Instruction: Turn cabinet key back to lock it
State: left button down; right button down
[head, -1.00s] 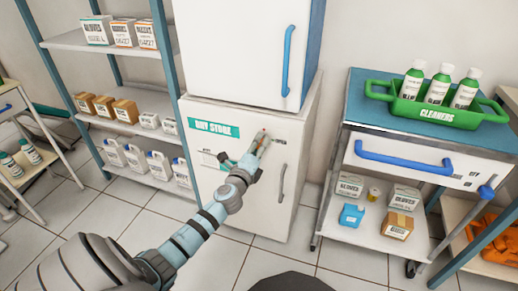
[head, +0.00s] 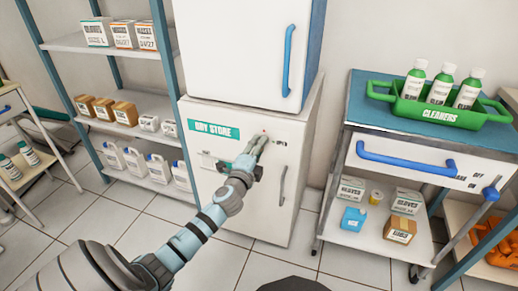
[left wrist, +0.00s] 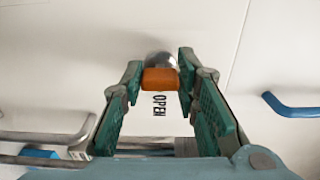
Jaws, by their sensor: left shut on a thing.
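The white lower cabinet (head: 262,215) carries a green "DRY STORE" label and a grey upright handle (head: 282,186). In the left wrist view an orange key (left wrist: 160,78) stands in front of a round metal lock (left wrist: 161,60) on the white door. My left gripper (left wrist: 159,80) has its green-padded fingers on both sides of the key and is shut on it. The word "OPEN" shows sideways between the fingers. In the head view my left gripper (head: 257,143) is at the door's upper part and hides most of the key. My right gripper is not in view.
A white unit with a blue handle (head: 288,58) stands on the cabinet. To the right is a blue-topped trolley (head: 366,88) with a green cleaners tray (head: 436,117). Shelves with boxes and jugs stand to the left. Tiled floor is clear in front.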

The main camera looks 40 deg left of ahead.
pick_arm(q)
jog(key=c, duration=1.2)
grip_release()
jog(key=shift+c, duration=0.2)
jog(key=v, duration=1.2)
